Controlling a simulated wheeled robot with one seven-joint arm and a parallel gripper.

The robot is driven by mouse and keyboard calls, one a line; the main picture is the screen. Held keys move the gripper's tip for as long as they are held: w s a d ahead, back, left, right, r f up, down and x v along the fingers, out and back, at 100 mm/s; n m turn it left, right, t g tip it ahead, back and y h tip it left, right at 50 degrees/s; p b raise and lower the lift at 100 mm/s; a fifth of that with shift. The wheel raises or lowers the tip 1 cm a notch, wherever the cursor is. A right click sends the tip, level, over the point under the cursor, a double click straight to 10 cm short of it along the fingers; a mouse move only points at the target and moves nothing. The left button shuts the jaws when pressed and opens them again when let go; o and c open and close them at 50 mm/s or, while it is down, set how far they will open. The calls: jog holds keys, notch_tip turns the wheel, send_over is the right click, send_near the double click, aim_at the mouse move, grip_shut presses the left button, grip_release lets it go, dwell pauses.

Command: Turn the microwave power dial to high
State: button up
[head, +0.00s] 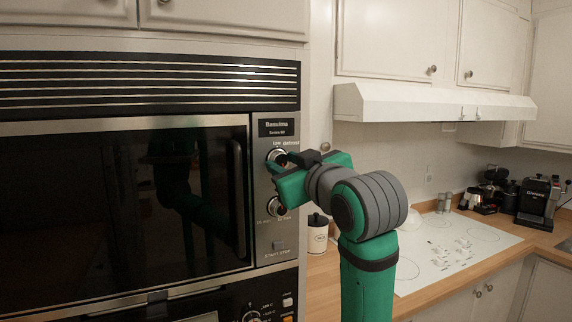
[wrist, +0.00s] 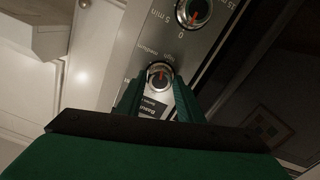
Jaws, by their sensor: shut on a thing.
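The microwave power dial (head: 275,155) is the upper round knob on the control panel, under the nameplate. In the wrist view, upside down, the power dial (wrist: 160,74) is a metal-rimmed knob with a reddish mark, near printed "high" and "medium". My gripper (head: 281,163) is at this dial, and its green body partly covers it in the head view. In the wrist view my gripper (wrist: 159,92) has one finger on each side of the dial and is shut on it. The exact contact points are hard to see. The microwave door (head: 120,215) is closed.
The timer dial (head: 276,206) sits below the power dial; it also shows in the wrist view (wrist: 193,12). The door handle (head: 238,195) is left of the panel. A white canister (head: 318,236) and a white cooktop (head: 450,248) are on the counter at right.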

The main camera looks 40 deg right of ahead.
jog(key=shift+m, duration=1.6)
jog(key=shift+w, duration=0.1)
jog(key=o, duration=1.1)
jog(key=v, duration=1.1)
